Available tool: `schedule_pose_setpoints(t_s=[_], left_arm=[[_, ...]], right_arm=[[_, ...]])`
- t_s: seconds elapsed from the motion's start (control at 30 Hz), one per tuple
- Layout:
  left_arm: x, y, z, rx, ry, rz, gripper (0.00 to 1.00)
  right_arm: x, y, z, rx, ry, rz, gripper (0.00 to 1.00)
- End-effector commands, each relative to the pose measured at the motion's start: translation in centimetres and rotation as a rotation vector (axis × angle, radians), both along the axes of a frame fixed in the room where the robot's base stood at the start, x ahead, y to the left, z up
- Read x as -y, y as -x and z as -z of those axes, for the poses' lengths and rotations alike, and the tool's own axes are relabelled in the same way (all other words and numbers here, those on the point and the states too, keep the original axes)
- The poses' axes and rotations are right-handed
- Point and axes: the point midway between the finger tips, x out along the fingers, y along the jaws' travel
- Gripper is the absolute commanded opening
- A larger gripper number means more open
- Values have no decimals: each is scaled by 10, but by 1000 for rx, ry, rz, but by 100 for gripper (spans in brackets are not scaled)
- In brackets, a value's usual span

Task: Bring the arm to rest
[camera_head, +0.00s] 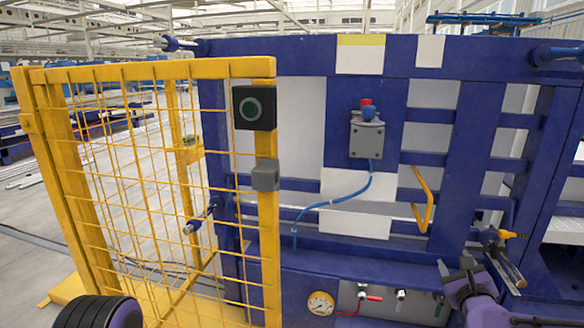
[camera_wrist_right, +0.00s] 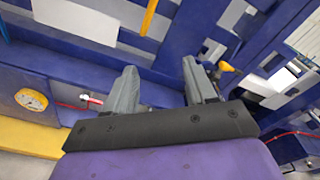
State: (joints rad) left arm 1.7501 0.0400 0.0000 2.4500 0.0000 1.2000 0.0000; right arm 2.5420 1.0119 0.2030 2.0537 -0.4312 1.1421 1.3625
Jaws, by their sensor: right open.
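My right gripper (camera_head: 468,264) is at the lower right of the head view, in front of the blue frame (camera_head: 470,150). In the right wrist view its two grey fingers (camera_wrist_right: 159,68) are spread apart with nothing between them. The blue frame lies beyond the fingers; I cannot tell the exact distance. A dark, ribbed purple part of my left arm (camera_head: 98,312) shows at the bottom left of the head view. My left gripper is out of the picture.
A yellow-handled valve (camera_head: 512,235) is close to my right gripper. A gauge (camera_head: 321,303) and a red-handled valve (camera_head: 372,298) sit low on the frame. A yellow handle (camera_head: 426,205) juts out.

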Motion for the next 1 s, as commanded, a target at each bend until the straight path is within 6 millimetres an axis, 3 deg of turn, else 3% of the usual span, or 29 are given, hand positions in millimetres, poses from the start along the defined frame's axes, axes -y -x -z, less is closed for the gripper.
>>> schedule_pose_setpoints(t_s=[0.13, 0.27, 0.4, 0.5, 0.6, 0.9, 1.0], left_arm=[[0, 0, 0, 0, 0, 0, 43], [0, 0, 0, 0, 0, 0, 43], [0, 0, 0, 0, 0, 0, 43], [0, 0, 0, 0, 0, 0, 43], [0, 0, 0, 0, 0, 0, 43], [0, 0, 0, 0, 0, 0, 43], [0, 0, -45, 0, 0, 0, 43]], right_arm=[[-26, 16, 40, -195, 309, -69, 55], [-59, 57, 117, -486, 721, -233, 55], [-85, 137, 212, -815, 1173, -530, 55], [-92, 200, 260, -986, 1402, -745, 55], [-93, 257, 291, -1107, 1546, -932, 55], [-92, 396, 345, -1285, 1705, -1373, 55], [-92, 391, 299, -1284, 1697, -1353, 55]])
